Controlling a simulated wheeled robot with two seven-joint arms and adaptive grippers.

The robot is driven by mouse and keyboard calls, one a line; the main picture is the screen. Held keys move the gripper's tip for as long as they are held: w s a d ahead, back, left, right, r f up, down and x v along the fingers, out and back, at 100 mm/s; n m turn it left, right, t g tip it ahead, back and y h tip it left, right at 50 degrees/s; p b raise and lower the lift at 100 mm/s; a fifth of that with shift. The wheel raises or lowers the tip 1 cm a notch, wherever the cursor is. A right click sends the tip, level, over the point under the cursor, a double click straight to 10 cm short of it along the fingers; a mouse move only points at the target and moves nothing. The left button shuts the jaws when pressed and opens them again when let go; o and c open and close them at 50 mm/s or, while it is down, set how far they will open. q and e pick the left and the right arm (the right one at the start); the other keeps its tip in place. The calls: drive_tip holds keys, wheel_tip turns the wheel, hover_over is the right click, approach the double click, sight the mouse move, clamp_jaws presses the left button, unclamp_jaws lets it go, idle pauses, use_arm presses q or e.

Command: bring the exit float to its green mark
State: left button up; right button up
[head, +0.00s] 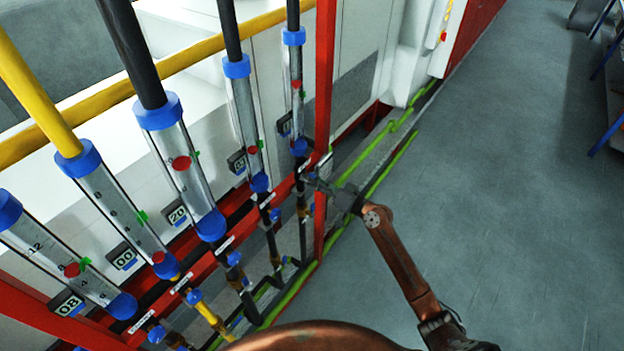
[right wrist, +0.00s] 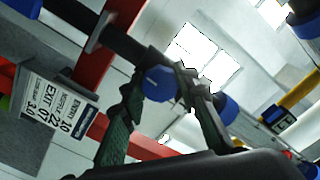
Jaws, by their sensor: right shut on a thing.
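Several clear flow tubes with blue end caps stand in a row, each with a red float and a green mark. The tube names are too small to read in the head view. The far right tube (head: 297,115), closest to my right gripper, has its red float (head: 296,84) slightly above its green mark (head: 302,94). My right gripper (head: 312,182) is at the red rail below that tube. In the right wrist view its fingers close around a blue valve knob (right wrist: 159,84), partly hidden by them. My left gripper is not in view.
A red upright post (head: 325,70) stands right beside my right gripper. A sign with the word EXIT (right wrist: 52,115) shows at the left of the right wrist view. Green pipes (head: 392,165) run along the floor.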

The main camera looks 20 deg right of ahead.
drive_tip(key=m+p, duration=0.1)
drive_tip(key=m, duration=0.3)
drive_tip(key=shift+m+p, duration=0.65)
drive_tip(key=shift+m, duration=1.35)
drive_tip(key=o, duration=1.2)
drive_tip(key=shift+d, duration=0.15)
drive_tip(key=v, duration=1.1)
drive_tip(key=shift+s+d, duration=0.25)
drive_tip(key=shift+s, duration=0.05)
